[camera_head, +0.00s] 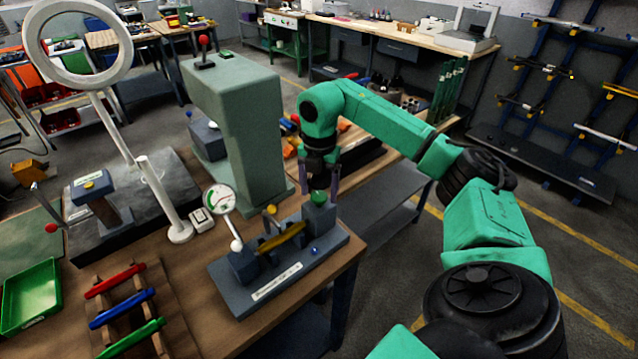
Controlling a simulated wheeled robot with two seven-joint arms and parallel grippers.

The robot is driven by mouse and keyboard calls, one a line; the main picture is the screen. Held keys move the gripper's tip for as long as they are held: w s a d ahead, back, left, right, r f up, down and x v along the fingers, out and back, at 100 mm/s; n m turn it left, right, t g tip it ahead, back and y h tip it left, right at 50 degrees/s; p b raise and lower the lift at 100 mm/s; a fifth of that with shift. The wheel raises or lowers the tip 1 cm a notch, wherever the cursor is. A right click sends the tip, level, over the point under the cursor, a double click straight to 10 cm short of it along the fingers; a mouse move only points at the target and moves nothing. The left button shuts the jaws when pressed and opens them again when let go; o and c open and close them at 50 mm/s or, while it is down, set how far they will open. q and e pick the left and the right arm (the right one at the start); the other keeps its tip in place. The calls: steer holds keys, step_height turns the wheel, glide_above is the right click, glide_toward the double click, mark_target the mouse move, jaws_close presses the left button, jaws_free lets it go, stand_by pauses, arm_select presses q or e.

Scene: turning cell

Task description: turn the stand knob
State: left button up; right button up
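My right gripper (319,186) points straight down at the right end of a grey-blue stand (290,284) near the table's right edge. Its dark fingers look apart, one at each side, just above a round green knob (319,197) on the stand's right block. I cannot tell whether they touch the knob. The stand also carries a dial gauge (221,199) on its left block, a yellow bar (281,237) across its middle and a small orange-yellow knob (270,209) behind the bar. I cannot tell which knob is the stand knob. My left gripper is not in view.
A tall green-grey machine block (240,130) stands behind the stand. To the left are a ring lamp (77,82), a grey plate (150,205), a green tray (32,296) and a wooden rack with red, blue and green handles (122,308). The stand's right side lies near the table edge.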

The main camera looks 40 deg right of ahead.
mark_target(319, 195)
steer(key=shift+s+f, duration=0.1)
steer(key=shift+f, duration=0.05)
steer(key=shift+r, duration=0.45)
step_height(319, 195, up, 4)
steer(key=shift+f+b, duration=0.1)
steer(key=shift+b, duration=0.5)
step_height(319, 195, up, 10)
steer(key=p, duration=0.4)
steer(key=shift+p, duration=0.3)
steer(key=shift+f, duration=0.1)
